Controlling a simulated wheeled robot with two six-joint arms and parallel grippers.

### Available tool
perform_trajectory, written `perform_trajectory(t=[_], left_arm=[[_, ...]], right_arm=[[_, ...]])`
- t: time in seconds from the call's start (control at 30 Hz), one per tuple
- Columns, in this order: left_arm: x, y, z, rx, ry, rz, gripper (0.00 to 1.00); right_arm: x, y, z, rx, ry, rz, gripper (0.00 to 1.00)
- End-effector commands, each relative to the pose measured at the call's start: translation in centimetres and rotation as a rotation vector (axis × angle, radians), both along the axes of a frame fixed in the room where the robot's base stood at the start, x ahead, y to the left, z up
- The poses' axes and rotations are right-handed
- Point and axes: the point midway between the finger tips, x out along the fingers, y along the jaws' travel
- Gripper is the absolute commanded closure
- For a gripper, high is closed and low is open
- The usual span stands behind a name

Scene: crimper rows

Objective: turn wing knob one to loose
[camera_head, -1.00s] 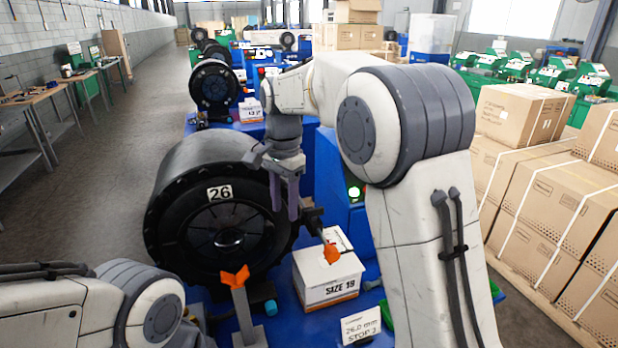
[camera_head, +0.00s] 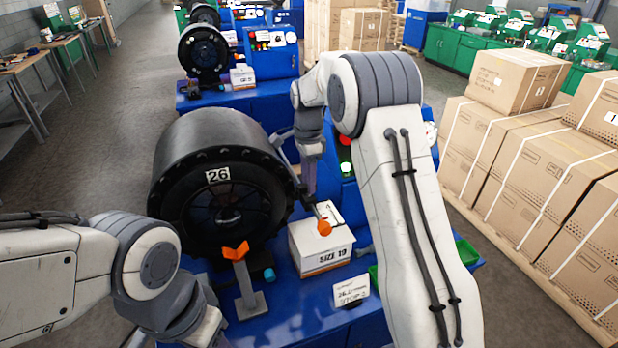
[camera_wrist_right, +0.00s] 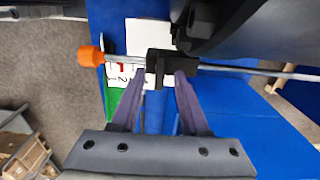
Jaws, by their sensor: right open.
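An orange wing knob (camera_head: 236,251) tops a grey post in front of the black drum marked 26 (camera_head: 217,176). A second orange knob (camera_head: 323,228) ends a metal rod right of the drum, and it also shows in the right wrist view (camera_wrist_right: 91,57). I cannot tell which is knob one. My right gripper (camera_wrist_right: 160,76) is open, its fingers at either side of a black block (camera_wrist_right: 165,64) on the rod; contact is unclear. In the head view the right gripper (camera_head: 308,192) is small and partly hidden. My left arm enters at lower left; its fingertips are not seen.
A white SIZE 19 box (camera_head: 322,245) stands below the rod end. A small sign card (camera_head: 351,290) and a green tray (camera_head: 467,252) are on the blue bench (camera_head: 300,315). Stacked cartons (camera_head: 530,160) stand at right. The aisle at left is clear.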

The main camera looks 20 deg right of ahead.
Motion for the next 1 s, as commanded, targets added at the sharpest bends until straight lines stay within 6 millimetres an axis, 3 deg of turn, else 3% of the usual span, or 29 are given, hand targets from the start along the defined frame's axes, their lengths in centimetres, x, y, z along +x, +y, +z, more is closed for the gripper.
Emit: perform_trajectory(t=[0.4,0.5,0.53,1.0], left_arm=[[0.0,0.0,0.32,0.0,0.0,0.0,0.5],[0.0,0.0,0.32,0.0,0.0,0.0,0.5],[0.0,0.0,0.32,0.0,0.0,0.0,0.5],[0.0,0.0,0.4,0.0,0.0,0.0,0.5]], right_arm=[[-0.02,0.04,-1.03,0.0,0.0,0.001,0.55],[-0.02,0.03,-1.01,0.0,0.0,0.001,0.93],[-0.02,0.03,-1.01,0.0,0.0,0.001,1.0],[-0.02,-0.09,-0.93,-0.002,0.0,0.064,1.0]])
